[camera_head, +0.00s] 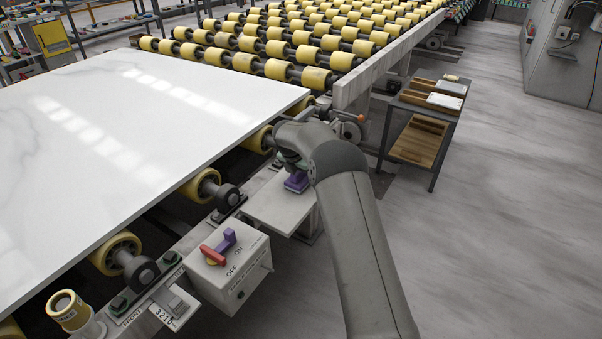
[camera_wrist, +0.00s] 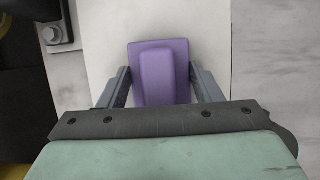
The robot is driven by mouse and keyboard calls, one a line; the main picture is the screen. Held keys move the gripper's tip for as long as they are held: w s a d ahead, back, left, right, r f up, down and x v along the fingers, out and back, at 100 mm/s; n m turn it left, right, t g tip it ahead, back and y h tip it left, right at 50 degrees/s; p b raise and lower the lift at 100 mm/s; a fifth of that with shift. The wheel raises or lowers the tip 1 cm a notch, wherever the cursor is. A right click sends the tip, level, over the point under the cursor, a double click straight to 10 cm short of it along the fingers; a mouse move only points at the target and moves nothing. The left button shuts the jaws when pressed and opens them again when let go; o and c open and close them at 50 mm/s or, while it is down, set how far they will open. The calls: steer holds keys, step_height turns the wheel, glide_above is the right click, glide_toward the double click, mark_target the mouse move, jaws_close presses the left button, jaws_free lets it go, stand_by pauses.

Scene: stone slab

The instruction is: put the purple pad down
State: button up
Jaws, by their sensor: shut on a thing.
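The purple pad (camera_wrist: 178,52) is a flat block with a raised grip on top, seen between my gripper's fingers in the wrist view. In the head view the pad (camera_head: 297,182) shows just below my gripper (camera_head: 293,168), over the far part of a pale side shelf (camera_head: 272,212). My gripper (camera_wrist: 160,88) is shut on the pad's raised grip. The shelf also fills the background of the wrist view (camera_wrist: 105,25). I cannot tell whether the pad's underside touches the shelf.
A large white stone slab (camera_head: 120,130) lies on yellow rollers to the left. A switch box (camera_head: 230,265) with a red and purple lever stands in front of the shelf. A grey cart (camera_head: 425,125) with wooden trays stands to the right. The near part of the shelf is clear.

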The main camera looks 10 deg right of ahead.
steer(key=shift+f, duration=0.2)
steer(key=o, duration=0.9)
